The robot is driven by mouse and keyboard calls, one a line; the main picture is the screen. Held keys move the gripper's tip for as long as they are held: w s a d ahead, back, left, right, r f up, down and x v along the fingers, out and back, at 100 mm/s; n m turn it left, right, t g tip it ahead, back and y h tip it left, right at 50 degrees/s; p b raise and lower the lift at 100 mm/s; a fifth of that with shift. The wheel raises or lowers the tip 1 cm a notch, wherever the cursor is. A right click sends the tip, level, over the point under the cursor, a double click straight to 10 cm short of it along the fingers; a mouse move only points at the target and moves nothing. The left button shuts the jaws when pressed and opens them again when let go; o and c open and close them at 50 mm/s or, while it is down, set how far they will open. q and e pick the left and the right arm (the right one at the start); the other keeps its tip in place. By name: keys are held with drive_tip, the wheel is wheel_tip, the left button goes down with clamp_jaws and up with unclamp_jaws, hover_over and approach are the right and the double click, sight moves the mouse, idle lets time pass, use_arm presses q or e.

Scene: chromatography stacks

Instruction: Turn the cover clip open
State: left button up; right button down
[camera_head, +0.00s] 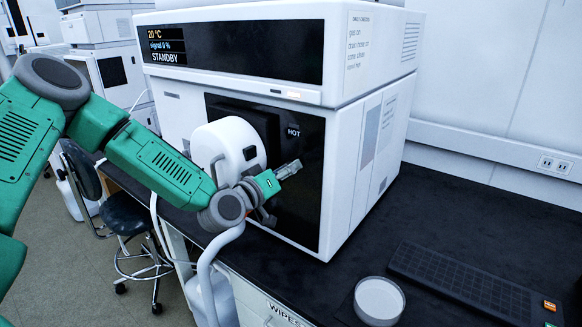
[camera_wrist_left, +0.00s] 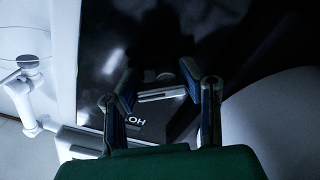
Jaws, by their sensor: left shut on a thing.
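The white rounded cover (camera_head: 228,146) is on the front of the instrument, left of the "HOT" label (camera_head: 293,131). My left gripper (camera_head: 291,167) is in front of the dark front panel, to the right of the cover. In the left wrist view, its two fingers (camera_wrist_left: 160,86) stand on either side of a small pale bar (camera_wrist_left: 162,95), which looks like the cover clip. The gripper is shut on this bar. In the head view the fingers hide the clip. My right gripper is not in view.
The white instrument (camera_head: 370,160) stands on a black bench (camera_head: 440,215). A round white dish (camera_head: 379,300) and a dark keyboard (camera_head: 465,282) lie at the front right. A stool (camera_head: 128,222) stands at left. A white curved tube (camera_head: 205,275) hangs below the arm.

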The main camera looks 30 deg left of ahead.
use_arm(q)
drive_tip(key=m, duration=0.3)
drive_tip(key=shift+w+a+r+m, duration=0.1)
drive_tip(key=shift+a+r+m, duration=0.05)
drive_tip(key=shift+m, duration=0.15)
drive_tip(key=shift+m+p, duration=0.3)
drive_tip(key=shift+m, duration=1.4)
drive_tip(key=o, duration=1.1)
drive_tip(key=shift+c, duration=0.2)
drive_tip(key=shift+o, duration=0.8)
drive_tip(key=shift+s+a, duration=0.1)
drive_tip(key=shift+s, duration=0.15)
drive_tip(key=shift+f, duration=0.2)
